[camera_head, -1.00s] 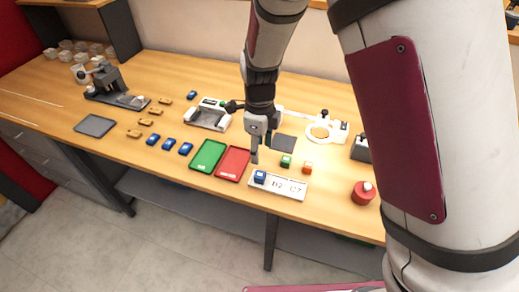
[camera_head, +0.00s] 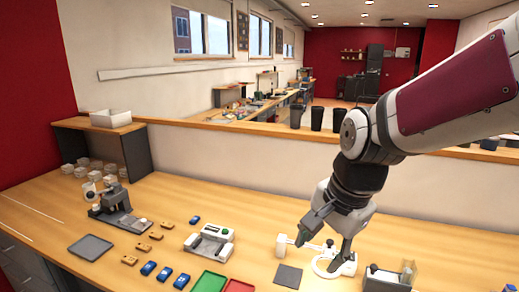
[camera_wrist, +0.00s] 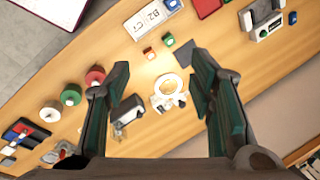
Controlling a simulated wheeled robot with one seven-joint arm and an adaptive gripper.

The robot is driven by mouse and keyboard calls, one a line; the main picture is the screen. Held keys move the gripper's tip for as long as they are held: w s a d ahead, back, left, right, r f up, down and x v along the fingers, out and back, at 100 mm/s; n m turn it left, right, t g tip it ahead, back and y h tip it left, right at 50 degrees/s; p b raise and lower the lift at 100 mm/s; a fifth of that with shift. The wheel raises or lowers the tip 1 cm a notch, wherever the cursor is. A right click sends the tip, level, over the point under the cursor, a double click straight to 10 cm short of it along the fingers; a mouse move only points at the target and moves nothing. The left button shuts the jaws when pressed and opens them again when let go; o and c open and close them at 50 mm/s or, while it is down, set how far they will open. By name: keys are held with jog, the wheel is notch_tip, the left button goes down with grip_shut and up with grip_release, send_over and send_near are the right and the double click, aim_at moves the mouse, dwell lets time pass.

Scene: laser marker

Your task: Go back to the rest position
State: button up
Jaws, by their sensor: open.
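My gripper (camera_head: 325,245) is over the right part of the wooden bench in the head view, with its fingers pointing down. In the wrist view my gripper (camera_wrist: 160,66) shows two fingers spread wide apart with nothing between them. Beyond the fingers lie the white ring-shaped fixture (camera_wrist: 170,92), a dark square pad (camera_wrist: 184,54), an orange block (camera_wrist: 149,53) and a green block (camera_wrist: 167,40). A white plate (camera_wrist: 155,18) marked B2 and C7 carries a blue block (camera_wrist: 174,5).
The bench holds a white machine (camera_head: 209,243), a green tray (camera_head: 209,282), several blue blocks and several tan pieces. A grey pad (camera_head: 90,247) and a microscope-like device (camera_head: 113,205) stand left. A low wall (camera_head: 230,155) runs behind the bench.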

jog(key=s+d+r+n+t, duration=0.1)
jog(key=s+d+r+n, duration=0.2)
jog(key=s+d+n, duration=0.1)
jog(key=s+d+r+n+t+h, duration=0.1)
jog(key=s+d+r+n+t, duration=0.1)
jog(key=s+n, duration=0.4)
jog(key=s+d+r, duration=0.1)
jog(key=s, duration=0.2)
jog(key=shift+d+r+n+h, duration=0.3)
jog(key=shift+d+r, duration=0.05)
jog(key=shift+d, duration=0.05)
jog(key=shift+s, duration=0.1)
